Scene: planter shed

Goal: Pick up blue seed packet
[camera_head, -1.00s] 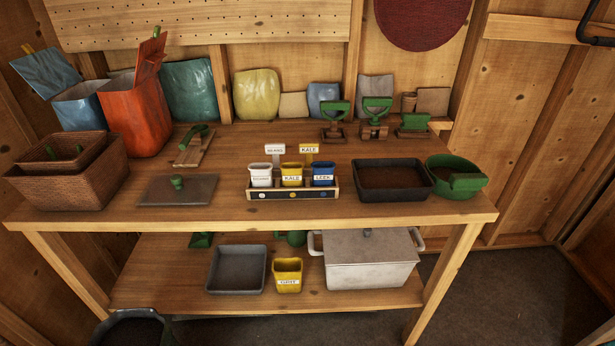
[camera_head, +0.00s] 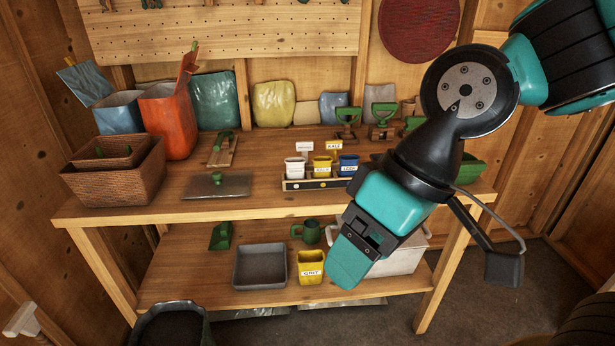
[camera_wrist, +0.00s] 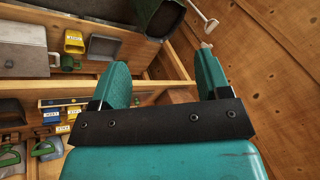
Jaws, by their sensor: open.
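The blue seed packet (camera_head: 348,165), labelled LEEK, stands upright in a small wooden tray (camera_head: 299,185) on the bench top, right of a yellow packet (camera_head: 322,167) and a white one (camera_head: 295,168). In the wrist view the blue packet (camera_wrist: 53,116) is at the left, beyond my left-hand finger. My gripper (camera_wrist: 160,75) is open and empty, with its two teal fingers apart. In the head view it hangs in front of the bench, lower than the packet in the picture, and one finger hides the other.
A yellow GRIT pot (camera_head: 311,267) and a grey tray (camera_head: 260,266) sit on the lower shelf. My arm partly hides a white lidded box (camera_head: 403,256) and a green bowl (camera_head: 470,172). Label stakes rise behind the packets.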

